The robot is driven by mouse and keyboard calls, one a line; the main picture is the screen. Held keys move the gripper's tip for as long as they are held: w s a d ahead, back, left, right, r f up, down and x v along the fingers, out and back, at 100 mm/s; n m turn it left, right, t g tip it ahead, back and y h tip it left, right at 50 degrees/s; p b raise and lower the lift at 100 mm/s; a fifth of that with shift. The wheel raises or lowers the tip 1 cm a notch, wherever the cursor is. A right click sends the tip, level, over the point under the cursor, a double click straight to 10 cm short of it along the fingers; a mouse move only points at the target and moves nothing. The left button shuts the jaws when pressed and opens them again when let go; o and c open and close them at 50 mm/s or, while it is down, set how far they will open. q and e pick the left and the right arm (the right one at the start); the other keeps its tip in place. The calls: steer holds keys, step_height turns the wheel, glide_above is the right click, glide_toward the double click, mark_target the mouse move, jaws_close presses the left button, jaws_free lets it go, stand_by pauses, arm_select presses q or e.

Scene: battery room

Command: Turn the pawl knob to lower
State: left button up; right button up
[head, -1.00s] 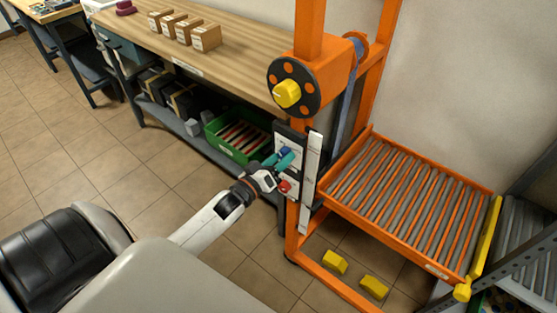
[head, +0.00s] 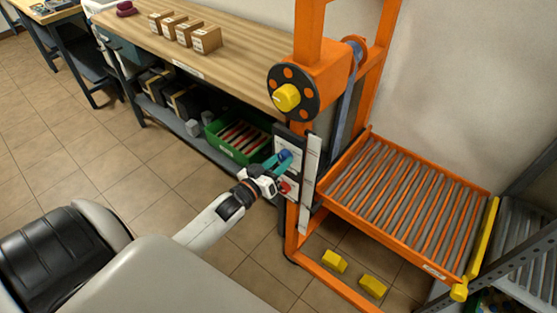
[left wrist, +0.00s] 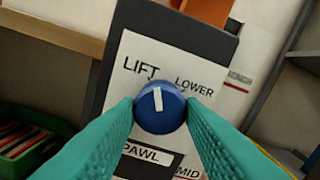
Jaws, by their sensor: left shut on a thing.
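The pawl knob (left wrist: 160,108) is round and blue with a white pointer mark. In the left wrist view its pointer aims up, between the LIFT and LOWER labels and nearer LIFT. It sits on a white label plate (left wrist: 128,77) with PAWL printed below it. My left gripper (left wrist: 160,112) has its teal fingers shut on the knob, one on each side. In the head view the knob (head: 285,154) shows at the tips of my left gripper (head: 279,161), on the panel of the orange lift frame. My right gripper is not in view.
A red control (head: 286,188) sits just below the knob. A yellow-hubbed crank disc (head: 292,94) is above. The orange roller platform (head: 400,205) is to the right. A workbench (head: 240,55) with boxes stands behind, a green crate (head: 238,140) beneath it. Floor left is clear.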

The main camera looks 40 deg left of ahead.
arm_select(q)
steer(key=m+p, duration=0.1)
steer(key=m, duration=0.2)
steer(key=shift+m, duration=0.4)
steer(key=m, duration=0.3)
steer(key=shift+m+p, duration=0.3)
steer(key=shift+p, duration=0.05)
steer(key=m, duration=0.3)
steer(key=shift+a, duration=0.1)
steer(key=shift+m, duration=1.8)
steer(key=o, duration=1)
